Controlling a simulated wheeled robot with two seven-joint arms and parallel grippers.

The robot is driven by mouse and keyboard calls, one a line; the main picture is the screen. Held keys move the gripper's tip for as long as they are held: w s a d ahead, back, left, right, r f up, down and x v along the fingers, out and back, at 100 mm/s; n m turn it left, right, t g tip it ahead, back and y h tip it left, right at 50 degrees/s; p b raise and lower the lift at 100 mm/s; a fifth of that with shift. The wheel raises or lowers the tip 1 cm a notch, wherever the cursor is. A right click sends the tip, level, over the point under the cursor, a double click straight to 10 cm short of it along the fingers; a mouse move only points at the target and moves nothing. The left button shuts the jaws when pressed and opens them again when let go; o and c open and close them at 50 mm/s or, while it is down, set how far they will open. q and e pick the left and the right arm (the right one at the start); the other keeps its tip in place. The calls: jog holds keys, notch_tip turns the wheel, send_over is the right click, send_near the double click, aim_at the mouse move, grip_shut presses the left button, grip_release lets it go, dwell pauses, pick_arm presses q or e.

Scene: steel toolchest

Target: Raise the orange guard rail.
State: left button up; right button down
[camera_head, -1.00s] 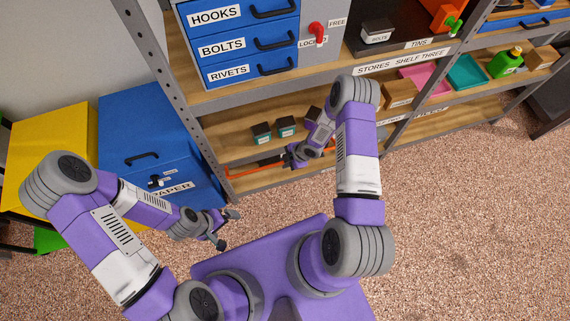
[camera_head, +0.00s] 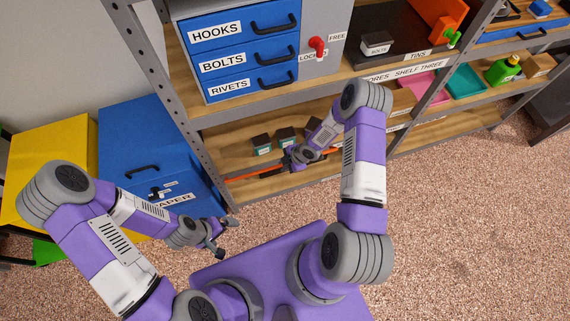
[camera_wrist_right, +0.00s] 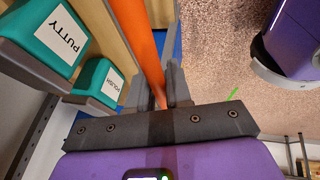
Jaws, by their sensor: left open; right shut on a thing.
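The orange guard rail (camera_head: 243,177) runs along the front of the lower shelf in the head view. It passes behind my right gripper (camera_head: 288,160), which hides its middle. In the right wrist view the rail (camera_wrist_right: 138,40) runs between the two dark fingers of my right gripper (camera_wrist_right: 160,92), which is shut on it. My left gripper (camera_head: 224,238) is open and empty, over the floor in front of the blue cabinet.
Teal tins with dark lids, one labelled PUTTY (camera_wrist_right: 50,42), stand on the shelf close behind the rail. The steel shelf post (camera_head: 185,110) is left of it. The blue cabinet (camera_head: 150,140) and yellow cabinet (camera_head: 55,160) stand further left. The speckled floor (camera_head: 450,230) at right is clear.

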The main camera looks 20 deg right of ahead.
jog(key=shift+s+a, duration=0.1)
dwell(0.8)
jog(key=c, duration=1.1)
grip_release()
jog(key=shift+r, duration=0.25)
jog(key=p+v, duration=0.2)
jog(key=v, duration=0.5)
jog(key=shift+s+r, duration=0.1)
